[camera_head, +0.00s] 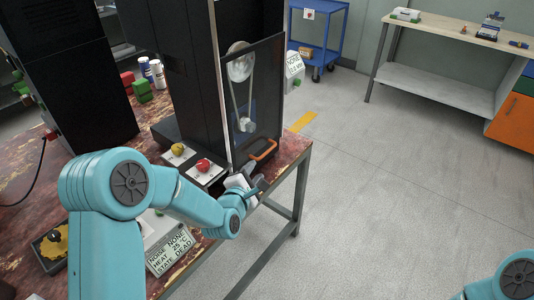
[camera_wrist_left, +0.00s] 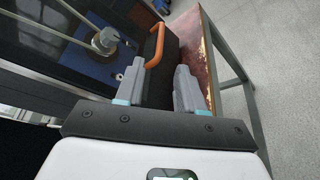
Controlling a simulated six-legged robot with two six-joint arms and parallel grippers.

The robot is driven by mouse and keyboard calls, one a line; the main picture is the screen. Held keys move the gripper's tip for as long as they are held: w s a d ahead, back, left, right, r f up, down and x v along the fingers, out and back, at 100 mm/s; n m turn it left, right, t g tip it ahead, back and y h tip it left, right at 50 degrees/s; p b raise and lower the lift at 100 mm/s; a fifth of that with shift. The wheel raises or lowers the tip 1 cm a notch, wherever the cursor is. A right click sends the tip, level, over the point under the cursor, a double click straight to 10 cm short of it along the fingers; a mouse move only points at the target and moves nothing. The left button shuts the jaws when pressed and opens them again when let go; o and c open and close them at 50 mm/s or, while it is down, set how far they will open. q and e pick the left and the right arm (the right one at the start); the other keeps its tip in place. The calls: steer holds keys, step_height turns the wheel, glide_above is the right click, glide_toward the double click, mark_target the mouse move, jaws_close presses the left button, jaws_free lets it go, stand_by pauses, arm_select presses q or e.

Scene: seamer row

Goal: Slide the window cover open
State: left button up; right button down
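The window cover (camera_head: 264,100) is a dark see-through panel on the front of the tall black machine (camera_head: 190,60). Two pulleys and a belt (camera_head: 240,70) show through it. An orange handle (camera_head: 264,150) sits at its lower edge; the handle also shows in the left wrist view (camera_wrist_left: 155,46). My left gripper (camera_head: 257,184) is just below and in front of the handle. In the left wrist view its two fingers (camera_wrist_left: 158,76) are spread, with a dark surface seen between them and the handle beyond the tips, apart from them. My right gripper is outside both views.
A yellow button (camera_head: 178,149) and a red button (camera_head: 203,165) stand on the worn red bench (camera_head: 95,200) beside my left arm. A readout sign (camera_head: 170,250) stands nearer. Open floor (camera_head: 380,190) lies right of the bench.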

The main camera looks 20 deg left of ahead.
mark_target(266, 154)
arm_select(q)
steer(key=p+x, duration=0.1)
steer(key=x, duration=1.1)
steer(key=shift+w+f, duration=0.1)
steer(key=shift+f, duration=0.05)
jaws_close()
